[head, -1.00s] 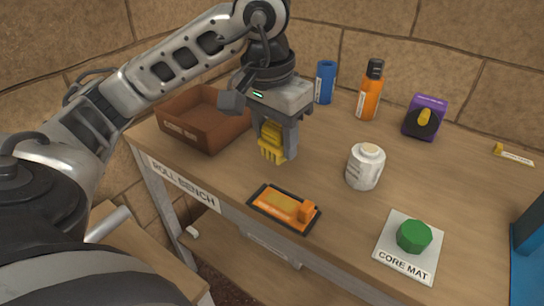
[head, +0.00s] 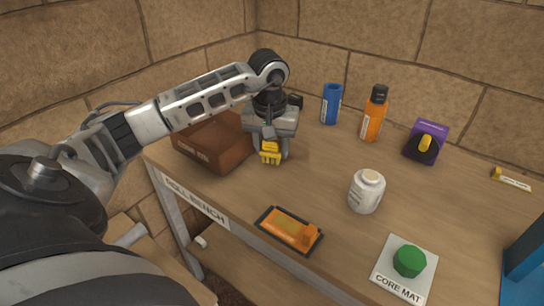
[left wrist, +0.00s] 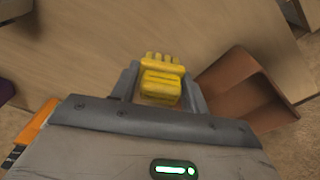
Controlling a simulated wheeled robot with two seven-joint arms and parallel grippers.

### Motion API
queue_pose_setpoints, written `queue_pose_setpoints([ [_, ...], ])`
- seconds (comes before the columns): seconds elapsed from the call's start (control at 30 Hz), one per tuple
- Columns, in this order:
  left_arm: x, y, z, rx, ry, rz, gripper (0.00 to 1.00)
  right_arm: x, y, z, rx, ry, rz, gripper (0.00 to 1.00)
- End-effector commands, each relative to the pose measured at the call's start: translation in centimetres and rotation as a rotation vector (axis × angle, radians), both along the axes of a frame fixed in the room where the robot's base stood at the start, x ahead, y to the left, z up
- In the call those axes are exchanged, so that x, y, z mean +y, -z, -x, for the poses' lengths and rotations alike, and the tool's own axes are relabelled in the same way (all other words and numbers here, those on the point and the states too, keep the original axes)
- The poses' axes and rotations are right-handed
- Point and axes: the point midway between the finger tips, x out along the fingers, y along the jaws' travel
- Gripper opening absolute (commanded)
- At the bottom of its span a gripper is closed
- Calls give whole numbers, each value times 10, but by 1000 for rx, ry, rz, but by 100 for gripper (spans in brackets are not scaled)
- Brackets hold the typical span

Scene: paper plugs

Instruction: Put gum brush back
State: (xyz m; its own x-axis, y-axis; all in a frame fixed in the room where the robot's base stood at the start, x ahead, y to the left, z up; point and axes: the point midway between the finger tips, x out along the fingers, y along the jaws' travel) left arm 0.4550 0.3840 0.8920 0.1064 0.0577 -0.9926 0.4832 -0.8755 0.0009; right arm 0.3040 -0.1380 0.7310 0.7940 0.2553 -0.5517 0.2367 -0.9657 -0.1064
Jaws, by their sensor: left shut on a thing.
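My left gripper (head: 270,150) is shut on a yellow block with a row of short prongs (head: 269,158), which looks like the gum brush. The block also shows between the fingers in the left wrist view (left wrist: 160,88), prongs pointing away from the wrist. The gripper points down over the bench, just right of an open brown box (head: 212,148). How high the block is above the wood is hard to tell. A white jar (head: 366,191) stands upright to the right of the gripper. My right gripper is not in view.
An orange tool on a dark-edged tray (head: 289,229) lies at the bench's front edge. A blue cylinder (head: 331,104), an orange bottle (head: 374,115) and a purple box (head: 427,141) stand behind. A green knob (head: 409,261) sits on the core mat (head: 393,284).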

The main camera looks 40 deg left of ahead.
Motion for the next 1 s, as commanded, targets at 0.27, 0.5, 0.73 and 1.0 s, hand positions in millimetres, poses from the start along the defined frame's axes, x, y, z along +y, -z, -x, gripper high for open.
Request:
queue_pose_setpoints([
  [0.27,9,18,-12,-1,0,3,27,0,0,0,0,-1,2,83],
  [0.5,9,47,-11,0,0,1,27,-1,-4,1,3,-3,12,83],
  [0.73,9,48,-11,-2,1,0,27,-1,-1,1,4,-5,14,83],
  [1.0,9,50,-11,-2,1,1,67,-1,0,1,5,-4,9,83],
])
